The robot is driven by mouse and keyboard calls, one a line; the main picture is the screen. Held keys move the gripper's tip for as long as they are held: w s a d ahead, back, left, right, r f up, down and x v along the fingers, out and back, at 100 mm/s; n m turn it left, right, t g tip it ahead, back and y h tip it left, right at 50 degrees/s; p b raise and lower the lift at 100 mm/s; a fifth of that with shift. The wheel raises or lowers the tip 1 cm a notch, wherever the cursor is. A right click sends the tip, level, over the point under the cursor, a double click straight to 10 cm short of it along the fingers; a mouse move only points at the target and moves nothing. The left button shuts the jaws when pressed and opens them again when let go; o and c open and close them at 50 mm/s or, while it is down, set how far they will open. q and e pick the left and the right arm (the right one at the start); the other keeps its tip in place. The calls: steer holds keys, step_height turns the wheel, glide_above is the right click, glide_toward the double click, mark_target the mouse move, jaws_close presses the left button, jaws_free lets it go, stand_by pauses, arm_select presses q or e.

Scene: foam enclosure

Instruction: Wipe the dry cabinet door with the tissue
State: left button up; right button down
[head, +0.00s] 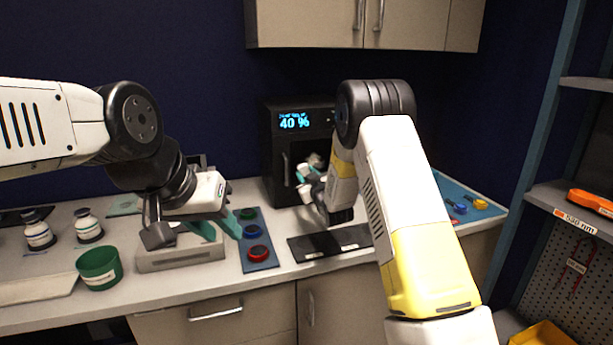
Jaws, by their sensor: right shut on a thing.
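Below my left gripper are a grey scale-like device (180,257) and a blue panel (258,264) with coloured round knobs. A green cup (99,268) and two white bottles (88,227) stand left. A black mat (325,245) lies before the cabinet. Shelving (560,200) stands right; a wall cupboard (320,25) hangs above.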

mark_target(322, 162)
steer(key=shift+x, duration=0.95)
steer(key=shift+d, duration=0.1)
